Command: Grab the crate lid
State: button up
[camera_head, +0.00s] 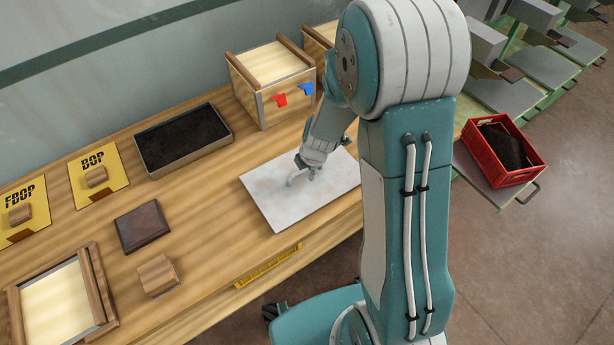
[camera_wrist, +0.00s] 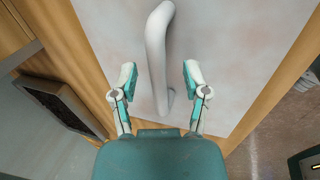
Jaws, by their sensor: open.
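The crate lid (camera_head: 270,197) is a flat pale grey-white panel lying on the wooden bench. A grey bar handle (camera_head: 293,178) stands on its middle. In the wrist view the lid (camera_wrist: 240,40) fills most of the picture and the handle (camera_wrist: 157,50) runs lengthwise up from between the fingers. My gripper (camera_wrist: 158,80) is open, with one finger on each side of the handle and a visible gap on both sides. In the head view my gripper (camera_head: 308,172) is over the lid at the handle, partly hidden by my own arm. Whether the fingertips reach the lid is unclear.
A black-filled tray (camera_head: 142,150) and a wooden crate (camera_head: 247,85) with red and blue tags stand behind the lid. A dark square block (camera_head: 141,226) and a wooden block (camera_head: 157,275) lie to the left. A red crate (camera_head: 471,158) stands at right.

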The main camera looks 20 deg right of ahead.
jog(key=shift+a+f, duration=0.2)
jog(key=shift+a, duration=0.3)
grip_shut()
jog(key=shift+d, duration=0.2)
